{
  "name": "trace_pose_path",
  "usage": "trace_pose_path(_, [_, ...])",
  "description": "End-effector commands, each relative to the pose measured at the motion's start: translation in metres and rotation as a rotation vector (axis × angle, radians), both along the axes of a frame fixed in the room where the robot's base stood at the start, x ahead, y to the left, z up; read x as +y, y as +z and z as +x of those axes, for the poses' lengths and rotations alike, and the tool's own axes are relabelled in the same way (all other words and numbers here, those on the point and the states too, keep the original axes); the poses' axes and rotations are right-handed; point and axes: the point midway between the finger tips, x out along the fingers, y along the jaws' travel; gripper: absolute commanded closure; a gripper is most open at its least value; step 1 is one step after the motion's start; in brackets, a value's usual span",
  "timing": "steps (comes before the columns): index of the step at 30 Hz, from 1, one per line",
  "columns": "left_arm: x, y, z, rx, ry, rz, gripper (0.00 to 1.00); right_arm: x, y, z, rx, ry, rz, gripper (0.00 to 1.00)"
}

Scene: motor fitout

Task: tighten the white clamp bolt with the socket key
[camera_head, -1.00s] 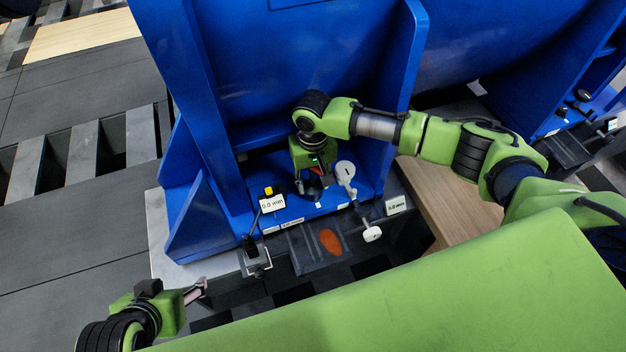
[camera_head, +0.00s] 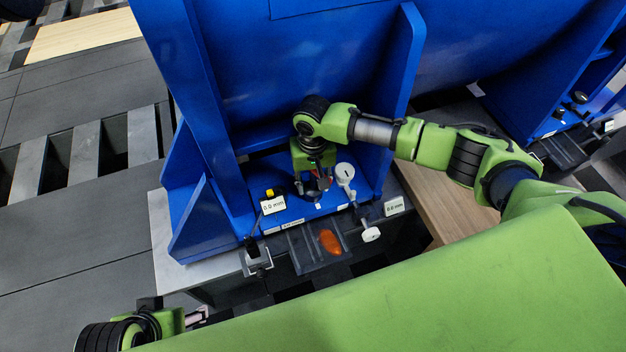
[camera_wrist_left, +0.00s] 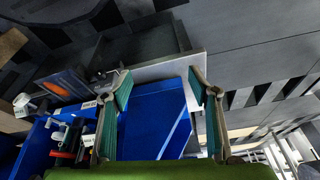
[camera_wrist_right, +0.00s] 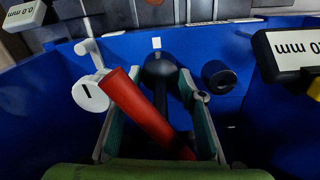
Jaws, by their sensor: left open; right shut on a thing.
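My right gripper (camera_head: 316,186) is low over the blue base plate and between upright blue ribs. In the right wrist view its fingers (camera_wrist_right: 163,88) are closed around a dark tool with a red bar (camera_wrist_right: 140,108), which I take as the socket key. The bar slants across the fingers; the tool's black round part (camera_wrist_right: 162,68) shows beyond them. The clamp bolt under the tool is hidden, and I cannot make out its white colour. My left gripper (camera_head: 203,315) is at the lower left, clear of the plate. Its fingers are apart and empty in the left wrist view (camera_wrist_left: 163,85).
A white slotted disc on an arm (camera_head: 345,170) stands close right of the right gripper. Displays reading 0.0 mm (camera_head: 273,205) and (camera_head: 395,206) flank it. A dark tray with an orange patch (camera_head: 330,242) lies in front. A black post (camera_wrist_right: 219,77) stands beside the tool.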

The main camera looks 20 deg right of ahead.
Motion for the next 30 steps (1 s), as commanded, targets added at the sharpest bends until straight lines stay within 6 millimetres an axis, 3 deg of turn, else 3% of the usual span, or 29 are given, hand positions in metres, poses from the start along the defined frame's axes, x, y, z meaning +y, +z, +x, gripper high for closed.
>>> trace_pose_path(5, [0.001, 0.008, -0.003, 0.01, 0.002, 0.002, 0.45, 0.0, 0.001, -0.002, 0.005, -0.038, -0.002, 0.98])
trace_pose_path(12, [0.001, -0.012, -0.001, 0.029, 0.001, 0.006, 0.45, 0.0, 0.001, -0.002, 0.005, -0.068, -0.002, 0.98])
trace_pose_path(21, [0.0, -0.026, 0.011, 0.023, 0.0, 0.003, 0.45, -0.001, 0.001, -0.001, 0.004, -0.102, -0.003, 0.98])
trace_pose_path(30, [-0.003, -0.034, 0.009, 0.036, 0.001, 0.0, 0.45, -0.001, 0.0, -0.001, 0.004, -0.108, -0.004, 0.98])
